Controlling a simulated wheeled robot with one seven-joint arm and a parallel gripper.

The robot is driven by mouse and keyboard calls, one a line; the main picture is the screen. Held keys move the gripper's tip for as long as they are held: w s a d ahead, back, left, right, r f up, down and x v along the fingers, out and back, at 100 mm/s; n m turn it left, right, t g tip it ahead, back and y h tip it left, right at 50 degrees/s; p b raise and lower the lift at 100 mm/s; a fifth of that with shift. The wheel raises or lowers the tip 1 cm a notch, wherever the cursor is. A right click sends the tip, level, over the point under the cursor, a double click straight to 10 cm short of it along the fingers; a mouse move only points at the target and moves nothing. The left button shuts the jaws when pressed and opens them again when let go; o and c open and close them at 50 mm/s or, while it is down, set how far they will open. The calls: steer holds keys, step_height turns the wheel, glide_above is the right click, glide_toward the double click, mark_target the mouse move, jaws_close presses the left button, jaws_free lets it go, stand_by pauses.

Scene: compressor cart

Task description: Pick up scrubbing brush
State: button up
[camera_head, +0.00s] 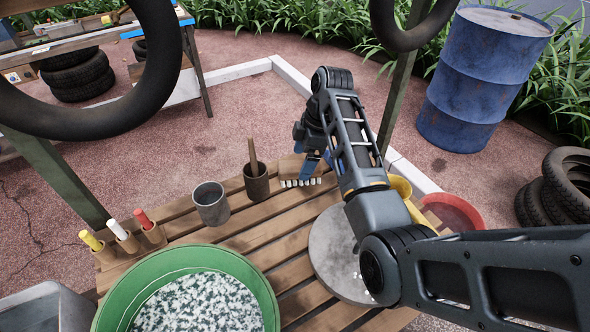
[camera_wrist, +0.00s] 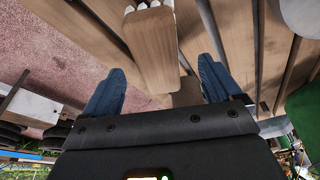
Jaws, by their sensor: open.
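The scrubbing brush (camera_head: 297,168) has a brown wooden block and white bristles. It lies on the slatted wooden table (camera_head: 237,228) near its far edge. In the wrist view its wooden body (camera_wrist: 154,55) points down between my fingers, with the white bristles at the top edge. My gripper (camera_head: 313,163) is over the brush in the head view and partly hides it. In the wrist view my gripper (camera_wrist: 160,66) is open, with one blue finger on each side of the brush body and visible gaps between.
A brown cup (camera_head: 257,186) with a stick stands just left of the brush, and a grey metal cup (camera_head: 211,204) beyond it. Tyres (camera_head: 160,60) hang above.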

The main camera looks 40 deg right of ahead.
mark_target(300, 164)
steer(key=shift+p+x, duration=0.3)
steer(key=shift+x, duration=2.15)
steer(key=shift+f, duration=0.1)
steer(key=c, duration=1.3)
